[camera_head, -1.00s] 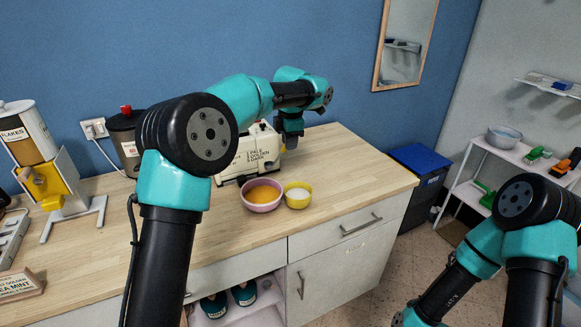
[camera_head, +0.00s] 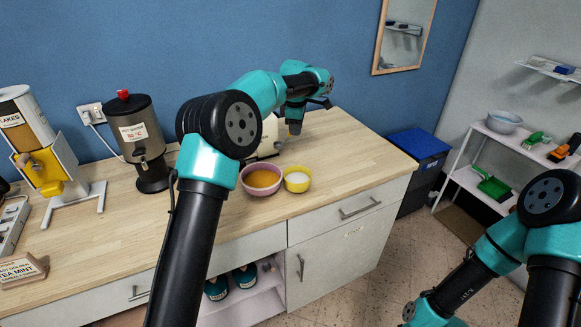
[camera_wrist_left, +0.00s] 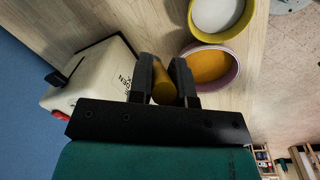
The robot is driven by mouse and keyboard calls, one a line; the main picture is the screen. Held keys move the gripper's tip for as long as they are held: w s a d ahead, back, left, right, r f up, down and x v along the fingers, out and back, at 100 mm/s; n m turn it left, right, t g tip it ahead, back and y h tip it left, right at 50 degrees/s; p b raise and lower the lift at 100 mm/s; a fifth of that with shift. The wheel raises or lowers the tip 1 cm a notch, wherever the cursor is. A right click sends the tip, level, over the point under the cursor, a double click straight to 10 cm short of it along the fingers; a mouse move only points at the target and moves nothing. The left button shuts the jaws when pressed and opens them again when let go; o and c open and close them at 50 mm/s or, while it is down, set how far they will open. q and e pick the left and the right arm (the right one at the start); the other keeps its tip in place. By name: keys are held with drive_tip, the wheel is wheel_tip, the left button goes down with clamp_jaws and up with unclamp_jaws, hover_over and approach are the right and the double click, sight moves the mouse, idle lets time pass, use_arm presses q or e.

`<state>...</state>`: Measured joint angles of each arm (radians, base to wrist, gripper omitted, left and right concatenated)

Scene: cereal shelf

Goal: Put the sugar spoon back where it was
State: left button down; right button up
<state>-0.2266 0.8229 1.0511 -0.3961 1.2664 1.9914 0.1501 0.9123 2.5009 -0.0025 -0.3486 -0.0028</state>
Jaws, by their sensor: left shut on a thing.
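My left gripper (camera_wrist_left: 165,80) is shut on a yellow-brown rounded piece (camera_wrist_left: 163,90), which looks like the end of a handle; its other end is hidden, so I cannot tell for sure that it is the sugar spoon. In the head view the left gripper (camera_head: 296,127) is over the counter, behind the bowls. A yellow bowl (camera_head: 297,187) holds white sugar-like powder; it also shows in the wrist view (camera_wrist_left: 238,33). A pink bowl (camera_head: 262,192) with orange contents touches or nearly touches it. No spoon shows in either bowl. My right gripper is out of view.
A cream toaster-like machine (camera_wrist_left: 95,77) stands beside the left gripper, partly hidden by my arm in the head view. A hot water dispenser (camera_head: 142,135) and a flakes dispenser (camera_head: 50,165) stand further left. The counter (camera_head: 355,165) right of the bowls is clear.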

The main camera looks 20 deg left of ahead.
use_arm(q)
wheel_tip(320, 180, down, 6)
idle(0.5)
drive_tip(key=shift+f, duration=1.85)
drive_tip(key=shift+f, duration=0.15)
drive_tip(key=c, duration=1.1)
unclamp_jaws()
drive_tip(key=shift+o, duration=0.2)
wheel_tip(320, 180, up, 12)
drive_tip(key=s, duration=0.1)
drive_tip(key=shift+s, duration=0.15)
drive_tip(key=shift+d, duration=0.15)
